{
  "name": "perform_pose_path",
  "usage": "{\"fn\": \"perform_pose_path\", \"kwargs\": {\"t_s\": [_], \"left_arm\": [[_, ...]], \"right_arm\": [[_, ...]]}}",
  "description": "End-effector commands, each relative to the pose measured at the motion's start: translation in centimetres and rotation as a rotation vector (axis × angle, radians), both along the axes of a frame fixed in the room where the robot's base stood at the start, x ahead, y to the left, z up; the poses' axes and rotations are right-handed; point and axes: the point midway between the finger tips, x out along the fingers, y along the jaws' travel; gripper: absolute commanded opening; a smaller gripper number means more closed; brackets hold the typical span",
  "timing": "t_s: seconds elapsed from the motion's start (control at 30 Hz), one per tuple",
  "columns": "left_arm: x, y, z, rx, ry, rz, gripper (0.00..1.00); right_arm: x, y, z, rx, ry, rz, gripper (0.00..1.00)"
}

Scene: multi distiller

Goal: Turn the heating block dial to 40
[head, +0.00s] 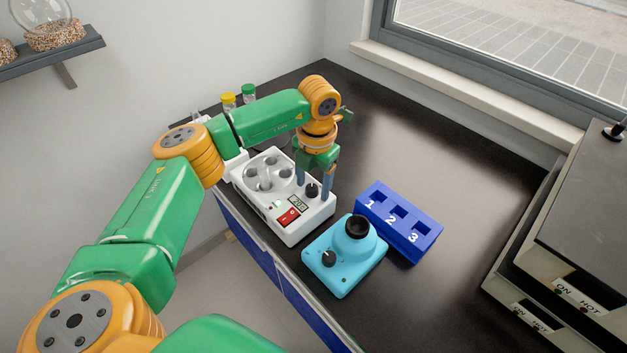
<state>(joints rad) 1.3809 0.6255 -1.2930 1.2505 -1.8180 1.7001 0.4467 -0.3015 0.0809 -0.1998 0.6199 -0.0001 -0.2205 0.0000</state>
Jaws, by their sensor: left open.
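The white heating block (307,229) sits on the black bench with round wells at its far left. Its black dial (312,191) is at the near right of its top. My left gripper (314,186) points down at the dial from above. Its two fingers are apart, one on either side of the dial. I cannot tell whether they touch it. My right gripper is not in view.
A light-blue device (343,276) with a black cup and knob stands in front of the heating block. A blue rack (399,222) numbered 1 to 3 is to its right. Yellow- and green-capped tubes (229,100) stand behind my arm. Grey hot units (577,230) are at the right. The far right bench is clear.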

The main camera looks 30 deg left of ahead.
Motion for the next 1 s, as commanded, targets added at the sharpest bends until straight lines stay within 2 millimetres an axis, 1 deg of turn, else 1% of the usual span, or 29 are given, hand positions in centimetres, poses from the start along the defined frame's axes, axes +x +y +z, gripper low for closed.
{"fn": "perform_pose_path", "kwargs": {"t_s": [0.03, 0.07, 0.1, 0.17, 0.2, 0.27, 0.3, 0.47, 0.67, 0.87, 1.0], "left_arm": [[0.00, 0.00, 0.01, 0.000, 0.000, 0.000, 0.64], [0.00, 0.00, 0.01, 0.000, 0.000, 0.000, 0.55], [0.00, 0.00, 0.02, 0.000, 0.000, 0.000, 0.45], [0.00, 0.00, 0.02, 0.000, 0.000, 0.000, 0.28], [0.00, -0.01, 0.03, 0.000, 0.000, 0.000, 0.18], [0.00, 0.00, 0.03, 0.000, 0.000, 0.000, 0.01], [0.00, 0.00, 0.04, 0.000, 0.000, 0.000, 0.00], [0.00, 0.01, 0.04, 0.000, 0.000, -0.004, 0.00], [0.00, 0.02, 0.02, 0.000, 0.000, -0.058, 0.00], [0.00, 0.02, -0.02, 0.000, -0.001, -0.192, 0.00], [-0.01, -0.01, -0.03, -0.001, 0.000, -0.312, 0.00]], "right_arm": [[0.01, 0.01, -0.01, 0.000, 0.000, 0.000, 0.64], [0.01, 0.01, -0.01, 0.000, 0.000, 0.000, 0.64], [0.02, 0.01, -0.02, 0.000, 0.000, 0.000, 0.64], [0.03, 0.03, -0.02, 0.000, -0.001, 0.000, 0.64], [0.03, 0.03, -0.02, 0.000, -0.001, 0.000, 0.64], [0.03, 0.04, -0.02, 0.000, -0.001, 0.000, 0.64], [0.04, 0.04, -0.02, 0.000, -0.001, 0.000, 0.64], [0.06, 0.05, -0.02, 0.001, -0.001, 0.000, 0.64], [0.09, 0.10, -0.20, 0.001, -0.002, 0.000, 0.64], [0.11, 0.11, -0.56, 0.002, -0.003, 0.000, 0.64], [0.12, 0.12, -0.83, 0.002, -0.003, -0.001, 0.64]]}}
